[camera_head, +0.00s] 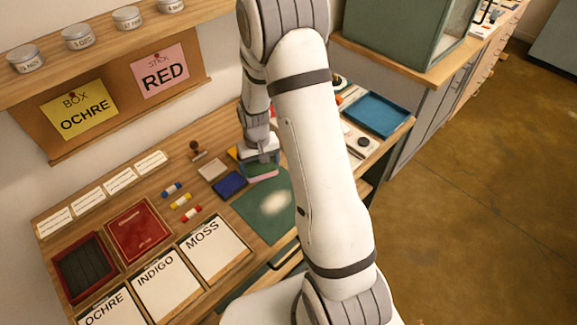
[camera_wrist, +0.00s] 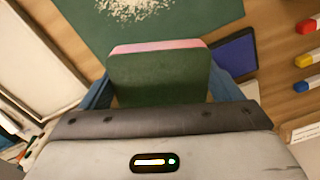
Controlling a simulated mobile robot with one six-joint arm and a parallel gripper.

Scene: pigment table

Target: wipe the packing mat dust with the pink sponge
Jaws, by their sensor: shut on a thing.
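The pink sponge (camera_head: 263,171) has a green top layer and is held by my gripper (camera_head: 261,157), which is shut on it. In the wrist view the sponge (camera_wrist: 158,75) shows its green face and a pink edge between the blue fingers of my gripper (camera_wrist: 160,92). The sponge is at the back edge of the green packing mat (camera_head: 250,211); I cannot tell whether it touches the mat. A pale dust patch (camera_head: 275,203) lies on the mat, apart from the sponge. The dust also shows in the wrist view (camera_wrist: 130,8), beyond the sponge.
A blue pad (camera_head: 229,184) and several pigment sticks (camera_head: 181,201) lie left of the mat. Cards marked MOSS (camera_head: 213,248), INDIGO and OCHRE lie along the front. A blue tray (camera_head: 376,114) is at the right. My arm hides part of the table.

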